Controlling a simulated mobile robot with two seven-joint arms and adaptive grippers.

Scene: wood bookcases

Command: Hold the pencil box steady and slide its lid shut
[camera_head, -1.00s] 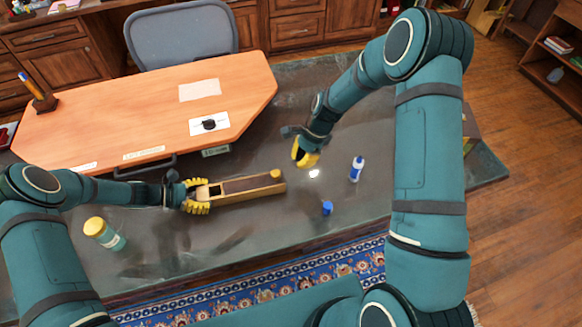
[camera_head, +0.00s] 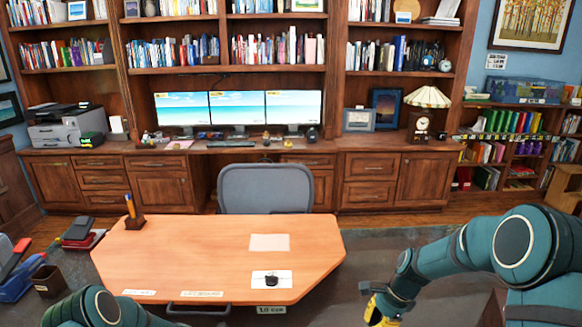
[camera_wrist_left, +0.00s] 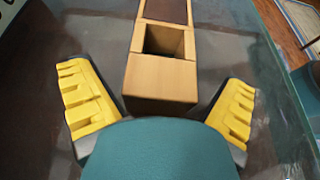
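The pencil box (camera_wrist_left: 160,82) shows in the left wrist view as a pale wooden box with its near end toward my left gripper (camera_wrist_left: 160,105). An open square compartment shows near that end. Beyond it is a dark brown panel (camera_wrist_left: 166,10), which looks like the lid; its far end is cut off. My left gripper's yellow fingers are spread on both sides of the near end, with visible gaps. The head view does not show the box or my left gripper. My right gripper (camera_head: 381,311) is at that view's bottom edge, partly cut off, its opening unclear.
An orange-topped desk (camera_head: 190,250) bears a pen holder (camera_head: 133,215) and papers. A grey chair (camera_head: 266,187) stands behind it. Bookcases and monitors (camera_head: 238,107) line the back wall. In the left wrist view, the dark glassy table (camera_wrist_left: 235,35) is clear beside the box.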

